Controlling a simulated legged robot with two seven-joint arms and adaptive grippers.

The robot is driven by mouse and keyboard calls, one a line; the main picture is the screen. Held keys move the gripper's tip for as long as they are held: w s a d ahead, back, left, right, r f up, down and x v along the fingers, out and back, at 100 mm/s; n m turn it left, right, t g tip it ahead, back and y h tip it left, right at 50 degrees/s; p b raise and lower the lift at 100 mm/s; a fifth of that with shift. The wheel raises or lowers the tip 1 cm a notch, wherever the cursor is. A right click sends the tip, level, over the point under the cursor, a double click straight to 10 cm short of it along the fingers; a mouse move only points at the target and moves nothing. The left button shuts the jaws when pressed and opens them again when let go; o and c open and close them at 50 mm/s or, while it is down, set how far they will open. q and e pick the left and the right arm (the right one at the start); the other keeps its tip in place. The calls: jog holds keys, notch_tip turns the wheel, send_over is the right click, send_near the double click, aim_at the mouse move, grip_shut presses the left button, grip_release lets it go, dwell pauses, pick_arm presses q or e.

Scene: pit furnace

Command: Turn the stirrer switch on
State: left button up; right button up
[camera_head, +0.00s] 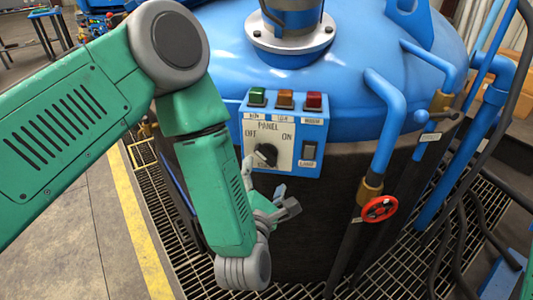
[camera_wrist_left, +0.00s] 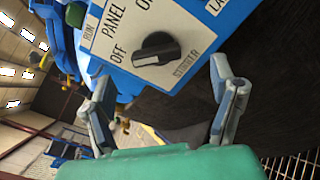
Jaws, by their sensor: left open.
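The stirrer switch is a black rotary knob (camera_head: 265,154) on the white plate of the blue control panel (camera_head: 284,135). OFF is printed to its left and ON to its right. In the left wrist view, the knob (camera_wrist_left: 157,50) has a white mark on the side toward OFF, and STIRRER is printed beside it. My left gripper (camera_head: 270,187) is just below the knob in the head view, partly hidden by my own arm. In the left wrist view its two fingers (camera_wrist_left: 162,84) are spread and empty, with the knob ahead between them, apart from both. My right gripper is not in view.
The panel is on a large blue-topped tank (camera_head: 350,50). Blue pipes (camera_head: 390,130) and a red valve wheel (camera_head: 379,209) stand to the right.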

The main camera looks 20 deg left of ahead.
aim_at(264, 161)
pick_arm(q)
jog(key=w, duration=0.2)
jog(key=w+d, duration=0.1)
jog(key=shift+w+r, duration=0.15)
jog(key=shift+w, duration=0.2)
jog(key=shift+w+a, duration=0.5)
jog(key=shift+w, duration=0.2)
jog(key=a, duration=0.1)
jog(key=w+a, duration=0.2)
jog(key=shift+a+f, duration=0.3)
jog(key=shift+a, duration=0.05)
jog(key=shift+d, duration=0.15)
jog(key=d, duration=0.2)
jog(key=shift+d+r, duration=0.25)
jog(key=shift+d, duration=0.15)
jog(key=c, duration=1)
jog(key=shift+s, duration=0.15)
jog(key=shift+c, duration=0.6)
jog(key=shift+a+f, duration=0.2)
jog(key=shift+a, duration=0.25)
jog(key=shift+a+f, duration=0.2)
jog(key=shift+a, duration=0.25)
jog(key=shift+c, duration=0.2)
jog(key=shift+d, duration=0.1)
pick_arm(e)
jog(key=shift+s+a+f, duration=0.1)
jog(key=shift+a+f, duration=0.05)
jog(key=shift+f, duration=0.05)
